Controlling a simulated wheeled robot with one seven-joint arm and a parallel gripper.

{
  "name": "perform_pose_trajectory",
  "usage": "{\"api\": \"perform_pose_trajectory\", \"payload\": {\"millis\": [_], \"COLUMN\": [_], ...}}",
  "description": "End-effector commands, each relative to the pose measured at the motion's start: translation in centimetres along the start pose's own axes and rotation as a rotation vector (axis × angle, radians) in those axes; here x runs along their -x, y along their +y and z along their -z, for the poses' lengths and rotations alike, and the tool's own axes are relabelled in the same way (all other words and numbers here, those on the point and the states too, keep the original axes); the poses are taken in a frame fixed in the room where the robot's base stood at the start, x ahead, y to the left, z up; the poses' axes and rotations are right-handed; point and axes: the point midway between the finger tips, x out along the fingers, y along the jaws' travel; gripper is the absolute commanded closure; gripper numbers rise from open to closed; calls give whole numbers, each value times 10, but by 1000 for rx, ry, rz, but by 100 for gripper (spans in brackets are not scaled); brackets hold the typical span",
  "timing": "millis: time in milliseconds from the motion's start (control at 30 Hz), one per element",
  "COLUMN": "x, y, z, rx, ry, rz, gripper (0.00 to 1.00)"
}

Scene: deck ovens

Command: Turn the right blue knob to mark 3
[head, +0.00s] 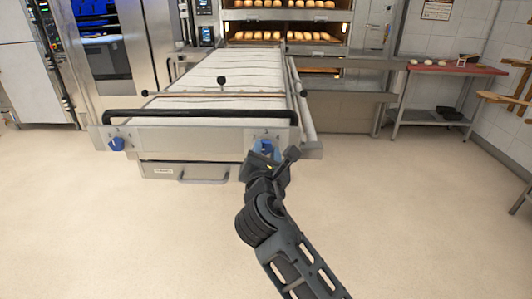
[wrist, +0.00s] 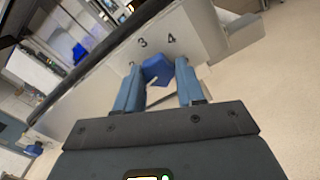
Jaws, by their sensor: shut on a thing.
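The right blue knob (head: 265,146) is on the right end of the loader's steel front panel, partly hidden behind my gripper (head: 262,154) in the head view. In the wrist view the knob (wrist: 157,68) sits between the two blue fingers of my gripper (wrist: 160,84), which is shut on it. The marks 3 (wrist: 143,43) and 4 (wrist: 171,38) show on the panel (wrist: 205,35) beyond the knob. I cannot tell for certain which mark the knob points to.
A left blue knob (head: 116,144) is at the panel's other end. A black handle bar (head: 200,115) runs above the panel, and a drawer (head: 185,171) is below. Deck ovens with bread (head: 285,36) stand behind. The floor in front is clear.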

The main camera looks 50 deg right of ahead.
Motion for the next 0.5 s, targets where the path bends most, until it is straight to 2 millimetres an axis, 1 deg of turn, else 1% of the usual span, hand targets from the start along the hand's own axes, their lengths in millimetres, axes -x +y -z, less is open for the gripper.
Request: {"api": "perform_pose_trajectory", "payload": {"millis": [167,500], "x": [0,0], "y": [0,0], "z": [1,2], "rx": [-111,-425], "ry": [0,0], "rz": [0,-1], "gripper": [92,92]}}
